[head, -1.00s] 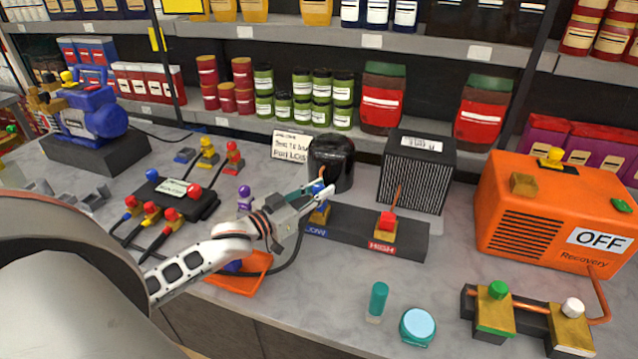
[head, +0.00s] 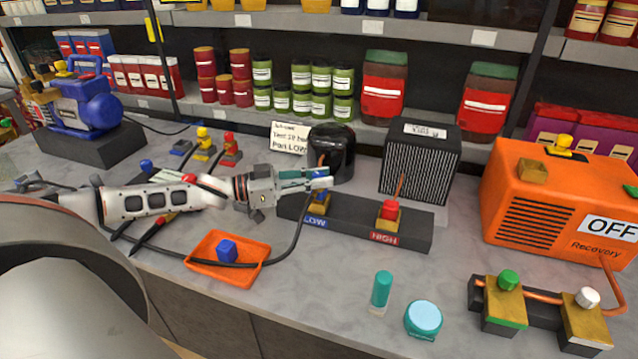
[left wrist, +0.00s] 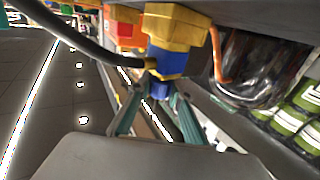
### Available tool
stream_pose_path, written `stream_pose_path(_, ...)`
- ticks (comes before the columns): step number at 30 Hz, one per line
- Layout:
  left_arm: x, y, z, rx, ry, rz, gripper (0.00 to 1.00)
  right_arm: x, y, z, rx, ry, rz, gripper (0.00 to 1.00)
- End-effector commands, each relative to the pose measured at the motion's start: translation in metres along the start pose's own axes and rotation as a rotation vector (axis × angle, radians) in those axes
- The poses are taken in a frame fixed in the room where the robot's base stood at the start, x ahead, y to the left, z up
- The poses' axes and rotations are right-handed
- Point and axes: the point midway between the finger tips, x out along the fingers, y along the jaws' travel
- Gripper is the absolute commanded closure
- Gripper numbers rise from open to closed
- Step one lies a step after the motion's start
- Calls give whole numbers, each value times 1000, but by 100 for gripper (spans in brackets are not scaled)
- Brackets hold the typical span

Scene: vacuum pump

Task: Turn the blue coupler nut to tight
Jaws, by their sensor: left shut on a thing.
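The blue coupler nut (left wrist: 160,90) sits at the LOW port, against a blue and yellow fitting (left wrist: 170,58). In the head view the fitting (head: 319,198) stands on the dark manifold block, and the fingers partly cover its top. My left gripper (head: 318,178) reaches in level from the left, its teal fingers above the LOW label. In the left wrist view the fingers (left wrist: 155,98) are shut on the nut, one at each side. A black hose (head: 297,235) runs from the LOW fitting down to the left. My right gripper is not in view.
The red HIGH fitting (head: 389,211) stands right of LOW. A black cylinder (head: 331,150) and a finned box (head: 420,165) are close behind. The orange recovery unit (head: 545,225) reads OFF.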

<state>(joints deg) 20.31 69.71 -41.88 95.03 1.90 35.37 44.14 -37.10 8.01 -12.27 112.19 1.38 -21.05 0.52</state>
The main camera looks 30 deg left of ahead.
Motion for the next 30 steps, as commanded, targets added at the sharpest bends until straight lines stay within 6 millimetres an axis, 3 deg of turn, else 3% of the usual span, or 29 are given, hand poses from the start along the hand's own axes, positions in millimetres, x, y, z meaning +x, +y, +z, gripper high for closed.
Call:
stream_pose_path(8, 0, 0, -1, 2, 2, 35, 100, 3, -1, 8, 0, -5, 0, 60)
stream_pose_path(20, 1, 0, -2, 1, 4, 39, 100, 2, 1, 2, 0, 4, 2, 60)
stream_pose_path(21, 1, 0, -2, 1, 4, 39, 75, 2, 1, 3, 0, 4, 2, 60)
stream_pose_path(23, 1, 0, -2, 1, 4, 39, 62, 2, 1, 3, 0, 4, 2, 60)
stream_pose_path(30, 1, 0, -1, 0, 2, 39, 62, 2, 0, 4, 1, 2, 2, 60)
